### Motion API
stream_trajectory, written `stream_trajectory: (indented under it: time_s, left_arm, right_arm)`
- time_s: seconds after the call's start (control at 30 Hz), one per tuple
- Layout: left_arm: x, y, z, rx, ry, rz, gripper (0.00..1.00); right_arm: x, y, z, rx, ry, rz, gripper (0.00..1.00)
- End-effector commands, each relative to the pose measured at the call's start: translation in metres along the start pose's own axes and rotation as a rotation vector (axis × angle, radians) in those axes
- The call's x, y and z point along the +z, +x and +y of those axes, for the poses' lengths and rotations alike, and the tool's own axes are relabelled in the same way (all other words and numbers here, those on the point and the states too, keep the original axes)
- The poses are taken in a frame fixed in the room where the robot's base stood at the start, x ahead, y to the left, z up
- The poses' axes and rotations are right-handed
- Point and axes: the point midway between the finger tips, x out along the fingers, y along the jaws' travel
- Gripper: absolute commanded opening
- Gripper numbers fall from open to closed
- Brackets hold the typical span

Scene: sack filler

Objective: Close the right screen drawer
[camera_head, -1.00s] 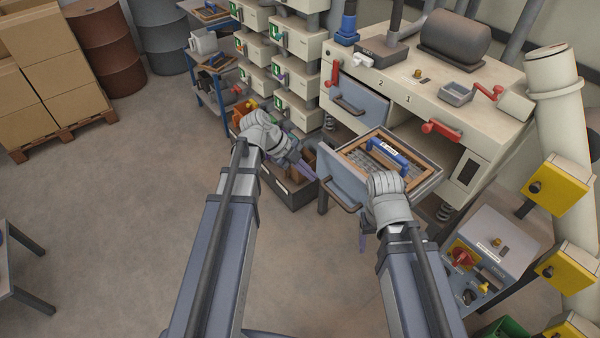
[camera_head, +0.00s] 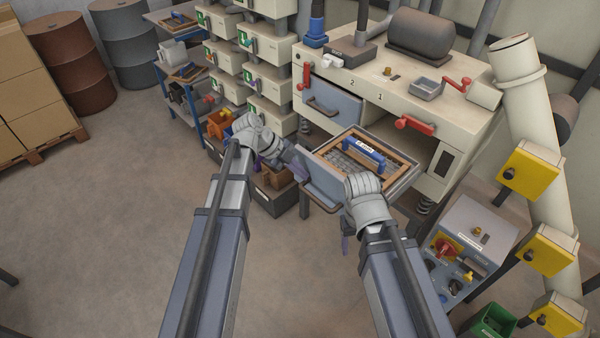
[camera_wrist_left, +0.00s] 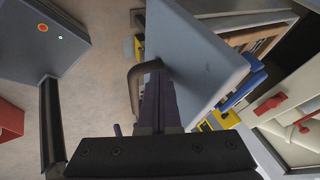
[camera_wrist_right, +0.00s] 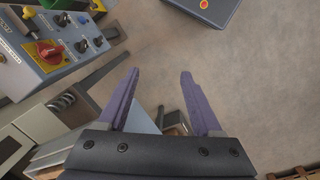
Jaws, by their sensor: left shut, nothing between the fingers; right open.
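The right screen drawer (camera_head: 325,183) is pulled out of the cream machine. It has a grey-blue front and a dark bar handle (camera_head: 318,203). A wood-framed screen with a blue handle (camera_head: 363,153) lies in it. My left gripper (camera_head: 297,168) is shut and empty at the left end of the drawer front. In the left wrist view its purple fingers (camera_wrist_left: 155,92) are close to the front panel (camera_wrist_left: 195,55) and handle (camera_wrist_left: 133,85); I cannot tell if they touch. My right gripper (camera_wrist_right: 158,75) is open and empty, low beside the drawer's right part in the head view.
The left drawer (camera_head: 334,100) is in the machine, below the number 2. A grey control box (camera_head: 470,238) with knobs stands right of my right arm. Bins (camera_head: 275,180) and stacked cream units (camera_head: 268,88) stand left of the drawer.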

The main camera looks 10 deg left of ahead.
Motion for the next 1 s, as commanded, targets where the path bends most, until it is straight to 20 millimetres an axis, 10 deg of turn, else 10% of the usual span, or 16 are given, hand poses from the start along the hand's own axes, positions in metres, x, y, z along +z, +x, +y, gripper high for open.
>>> stream_trajectory:
  time_s: [1.0]
  left_arm:
    - [0.002, 0.116, -0.221, -0.001, 0.002, 0.001, 0.0]
  right_arm:
    - [0.0, 0.0, 0.0, 0.0, 0.0, 0.0, 0.67]
